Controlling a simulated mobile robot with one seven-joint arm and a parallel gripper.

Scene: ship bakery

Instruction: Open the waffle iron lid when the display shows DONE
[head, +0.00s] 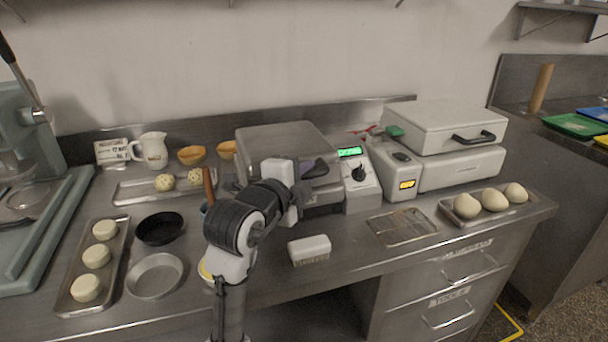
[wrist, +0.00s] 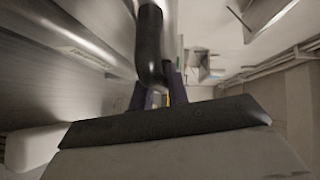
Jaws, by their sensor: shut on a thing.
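The waffle iron (head: 280,138) with a steel lid stands at the middle back of the counter. Its lid looks down. A control box beside it carries a lit green display (head: 350,152) above a black knob; the text is too small to read. My gripper (head: 318,168) is at the iron's front right edge and hides the handle in the head view. In the wrist view, a black handle (wrist: 149,45) runs to my gripper (wrist: 158,97), which is shut on it.
A white press (head: 445,125) with a black handle stands to the right, next to a box with an orange display (head: 407,184). A white-topped brush or block (head: 309,246) lies in front.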

